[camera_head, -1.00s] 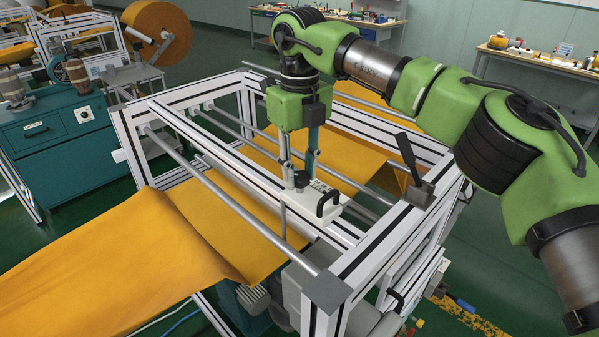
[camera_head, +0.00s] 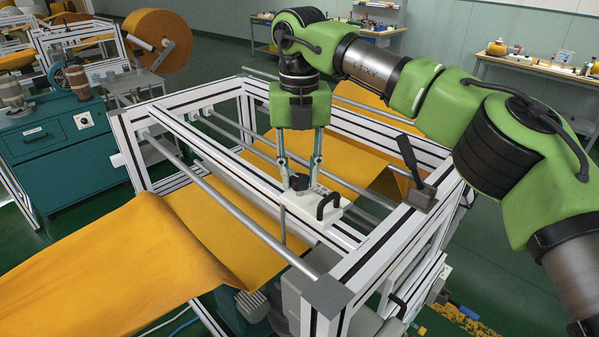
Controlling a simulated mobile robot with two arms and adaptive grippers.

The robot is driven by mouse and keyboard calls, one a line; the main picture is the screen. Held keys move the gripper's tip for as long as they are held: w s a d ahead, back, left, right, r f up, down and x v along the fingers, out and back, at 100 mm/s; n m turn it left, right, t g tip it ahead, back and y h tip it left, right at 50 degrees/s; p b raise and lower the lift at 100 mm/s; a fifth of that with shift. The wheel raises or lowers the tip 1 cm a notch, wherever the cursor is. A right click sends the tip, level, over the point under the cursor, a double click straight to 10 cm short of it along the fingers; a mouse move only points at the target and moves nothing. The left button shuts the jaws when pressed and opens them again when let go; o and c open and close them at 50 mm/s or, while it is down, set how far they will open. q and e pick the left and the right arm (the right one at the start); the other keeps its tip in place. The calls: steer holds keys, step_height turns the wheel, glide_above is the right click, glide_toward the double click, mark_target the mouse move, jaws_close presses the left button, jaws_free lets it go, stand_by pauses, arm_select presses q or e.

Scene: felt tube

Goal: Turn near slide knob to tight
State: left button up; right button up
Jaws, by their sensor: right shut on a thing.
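The near slide (camera_head: 305,206) is a pale block on the white frame, with a black handle at its right front. Its dark knob (camera_head: 300,182) stands on top of the block. My right gripper (camera_head: 300,178) points straight down over the block, and its two fingers are shut on the knob, one on each side. Markings on the block are too small to read. The knob's exact angle is hard to tell. My left gripper is not in view.
The white frame (camera_head: 385,248) carries metal rods (camera_head: 225,200) on both sides of the slide. Yellow felt (camera_head: 110,255) runs through below. A dark lever (camera_head: 412,165) stands up on the frame at the right. A teal cabinet (camera_head: 65,150) is at the left.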

mark_target(300, 177)
stand_by(0.3)
steer(key=o, duration=1.1)
step_height(300, 177, up, 12)
steer(key=shift+r, duration=0.1)
